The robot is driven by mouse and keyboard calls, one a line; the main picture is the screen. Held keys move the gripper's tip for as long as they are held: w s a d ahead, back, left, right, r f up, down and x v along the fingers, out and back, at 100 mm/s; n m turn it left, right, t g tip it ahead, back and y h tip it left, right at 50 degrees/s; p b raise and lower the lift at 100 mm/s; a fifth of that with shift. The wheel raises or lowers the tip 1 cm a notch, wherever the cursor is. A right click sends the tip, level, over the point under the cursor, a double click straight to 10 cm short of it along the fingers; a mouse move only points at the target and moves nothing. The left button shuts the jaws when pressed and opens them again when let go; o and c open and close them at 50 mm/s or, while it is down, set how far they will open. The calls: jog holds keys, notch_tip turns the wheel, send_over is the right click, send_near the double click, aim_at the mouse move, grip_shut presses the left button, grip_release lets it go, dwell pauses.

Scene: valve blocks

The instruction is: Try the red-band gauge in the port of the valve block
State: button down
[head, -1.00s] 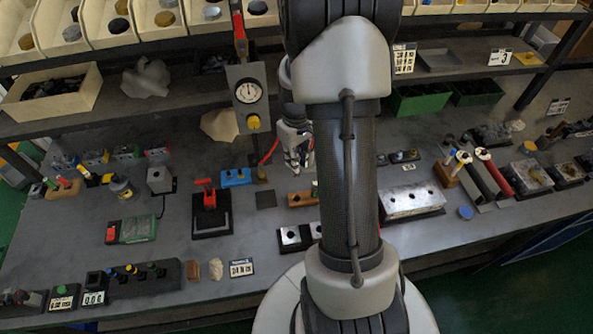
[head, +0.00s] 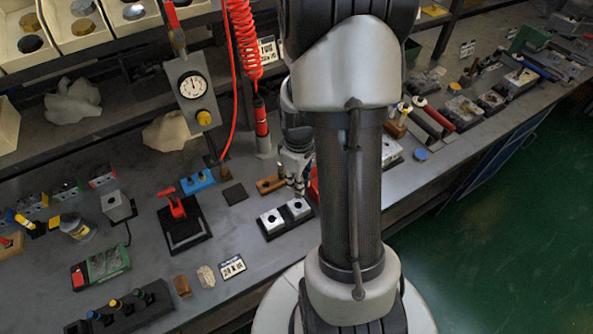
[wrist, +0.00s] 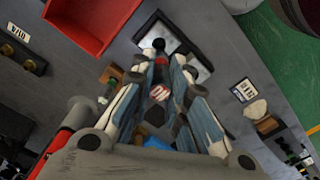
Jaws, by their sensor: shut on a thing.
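My gripper (head: 297,187) is shut on the red-band gauge, just behind the valve blocks in the head view. In the wrist view the gauge (wrist: 160,93) shows a round white face with red marks between the fingers, with a red part beyond it. Two pale valve blocks stand side by side on a black base: the left block (head: 272,220) and the right block (head: 299,208), each with a dark port on top. The gripper is nearer the right one. In the wrist view the fingers and gauge partly cover the blocks (wrist: 190,60). I cannot tell whether the gauge touches a port.
A wooden holder (head: 270,184) lies left of the gripper. A red clamp on a black plate (head: 182,222) stands farther left. A red tray (wrist: 92,20) shows in the wrist view. A red coiled hose (head: 246,45) hangs behind. A label card (head: 232,266) lies in front.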

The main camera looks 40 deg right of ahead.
jog(key=shift+w+d+f+b, duration=0.1)
jog(key=shift+f+b, duration=0.35)
jog(key=shift+f, duration=0.2)
jog(key=shift+f+b, duration=1.7)
jog(key=shift+f, duration=0.35)
jog(key=shift+f, duration=0.4)
dwell(0.3)
dwell(0.9)
jog(key=shift+r+p, duration=2.25)
jog(key=shift+r, duration=0.8)
